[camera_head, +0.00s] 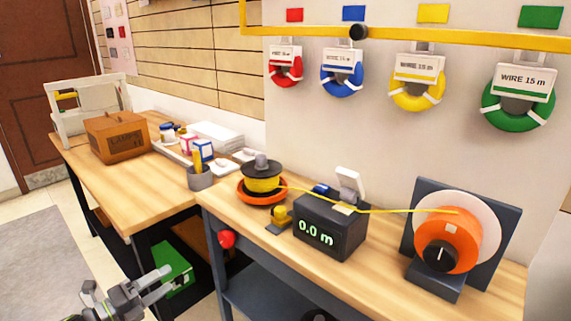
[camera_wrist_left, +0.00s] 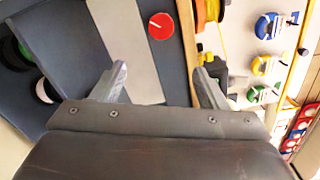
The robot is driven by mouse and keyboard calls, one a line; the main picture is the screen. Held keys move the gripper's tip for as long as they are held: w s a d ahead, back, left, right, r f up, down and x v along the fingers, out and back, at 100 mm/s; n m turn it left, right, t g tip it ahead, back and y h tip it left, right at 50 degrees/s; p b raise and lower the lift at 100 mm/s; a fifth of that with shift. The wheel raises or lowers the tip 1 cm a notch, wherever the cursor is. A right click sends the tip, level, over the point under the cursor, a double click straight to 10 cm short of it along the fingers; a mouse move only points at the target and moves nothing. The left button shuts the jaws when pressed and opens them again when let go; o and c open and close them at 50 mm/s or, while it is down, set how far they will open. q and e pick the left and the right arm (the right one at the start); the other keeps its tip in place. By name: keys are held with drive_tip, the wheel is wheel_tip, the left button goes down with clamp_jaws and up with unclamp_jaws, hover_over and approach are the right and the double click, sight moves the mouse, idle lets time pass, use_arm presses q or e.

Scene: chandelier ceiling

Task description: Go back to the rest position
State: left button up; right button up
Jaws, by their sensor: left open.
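My left gripper (camera_head: 158,283) is low at the bottom left of the head view, in front of the workbench and below its top. Its two fingers are apart with nothing between them; they also show spread in the left wrist view (camera_wrist_left: 160,80). My right gripper is not in view. The workbench (camera_head: 400,293) carries a black meter box (camera_head: 330,228) reading 0.0 m. A yellow wire runs from a spool (camera_head: 262,182) over the meter to an orange winder (camera_head: 450,240).
A red button (camera_head: 226,239) sits on the bench's front edge, near my left gripper. A green box (camera_head: 178,268) is below the table. A brown crate (camera_head: 117,138) stands at the left. Wire coils, including a blue one (camera_head: 342,75), hang on the wall. Grey floor (camera_head: 40,255) is clear at left.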

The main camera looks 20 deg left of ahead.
use_arm(q)
drive_tip(key=s+a+f+n+g+y, duration=0.1)
drive_tip(key=s+a+f+n+y, duration=0.15)
drive_tip(key=f+n, duration=0.4)
drive_tip(key=s+a+f+n+g+y, duration=0.2)
drive_tip(key=f+n+y, duration=0.1)
drive_tip(key=f, duration=0.6)
drive_tip(key=s+a+f+n+g+y, duration=0.1)
drive_tip(key=s+a+f+n+y, duration=0.2)
drive_tip(key=f, duration=0.4)
drive_tip(key=s+d+f+n+g+y, duration=0.1)
drive_tip(key=s+f+n+g, duration=0.15)
drive_tip(key=f, duration=0.25)
drive_tip(key=s+d+f+n+g, duration=0.1)
drive_tip(key=s+d+f+n, duration=0.15)
drive_tip(key=f, duration=0.25)
drive_tip(key=s+d+f+n+g+h, duration=0.2)
drive_tip(key=s+d+f+n+g, duration=0.7)
drive_tip(key=s+d+f, duration=1.1)
drive_tip(key=s+a+r+t+p, duration=0.1)
drive_tip(key=s+r+p, duration=0.3)
drive_tip(key=r+p, duration=0.7)
drive_tip(key=shift+a+p, duration=0.5)
drive_tip(key=shift+p, duration=0.1)
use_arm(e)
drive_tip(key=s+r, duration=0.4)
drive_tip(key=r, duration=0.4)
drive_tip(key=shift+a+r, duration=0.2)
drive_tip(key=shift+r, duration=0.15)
